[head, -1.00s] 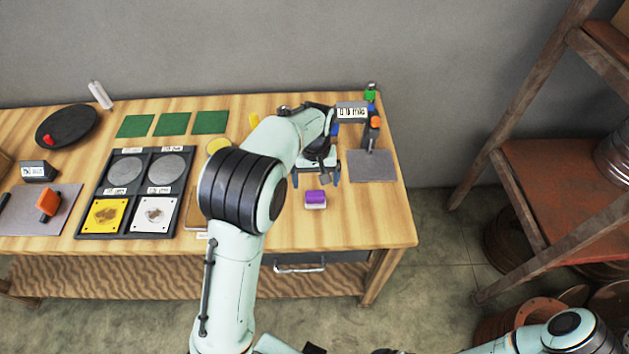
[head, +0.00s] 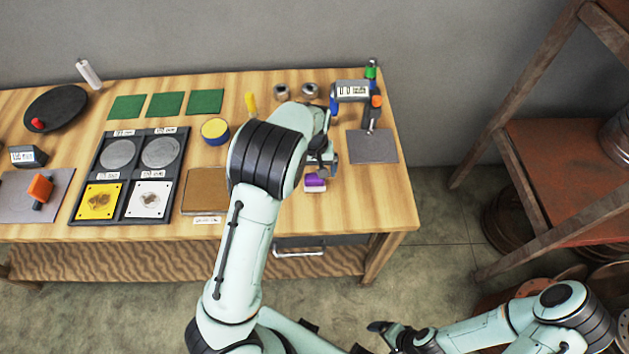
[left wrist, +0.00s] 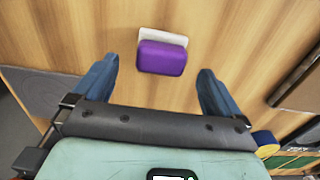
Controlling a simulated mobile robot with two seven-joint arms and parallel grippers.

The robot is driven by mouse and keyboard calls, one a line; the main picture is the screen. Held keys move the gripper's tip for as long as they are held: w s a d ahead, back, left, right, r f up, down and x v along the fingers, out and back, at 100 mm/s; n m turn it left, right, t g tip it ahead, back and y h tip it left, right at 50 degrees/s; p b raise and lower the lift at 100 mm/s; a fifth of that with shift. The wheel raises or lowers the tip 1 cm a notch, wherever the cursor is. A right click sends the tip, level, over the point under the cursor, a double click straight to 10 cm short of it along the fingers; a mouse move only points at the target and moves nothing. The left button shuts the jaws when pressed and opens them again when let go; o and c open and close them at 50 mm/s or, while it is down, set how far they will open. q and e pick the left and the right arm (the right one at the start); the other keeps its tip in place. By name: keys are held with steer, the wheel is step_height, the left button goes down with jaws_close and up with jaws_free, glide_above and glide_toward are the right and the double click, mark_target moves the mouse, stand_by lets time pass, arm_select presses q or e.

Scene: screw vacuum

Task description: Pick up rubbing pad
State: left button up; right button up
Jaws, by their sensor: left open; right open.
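The rubbing pad (head: 315,184) is a small purple and white block on the wooden table, near its front edge at the right. In the left wrist view the pad (left wrist: 162,57) lies between and just ahead of my two blue fingertips, apart from both. My left gripper (head: 322,165) is open and empty over the table right behind the pad; it also shows in the left wrist view (left wrist: 158,82). My right gripper (head: 392,332) is low in front of the table, at the bottom of the head view, open and away from the pad.
A grey plate (head: 373,146) lies at the table's right end, with upright coloured-top tools behind it. A brown board (head: 205,190) and a black tray (head: 126,200) lie to the left. Bare table surrounds the pad.

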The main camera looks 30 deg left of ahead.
mark_target(315, 176)
arm_select(q)
steer(key=f, duration=0.4)
steer(key=shift+s+d+f, duration=0.1)
steer(key=shift+s+f, duration=0.05)
steer(key=shift+s, duration=0.05)
steer(key=c, duration=1.1)
steer(key=shift+c, duration=0.2)
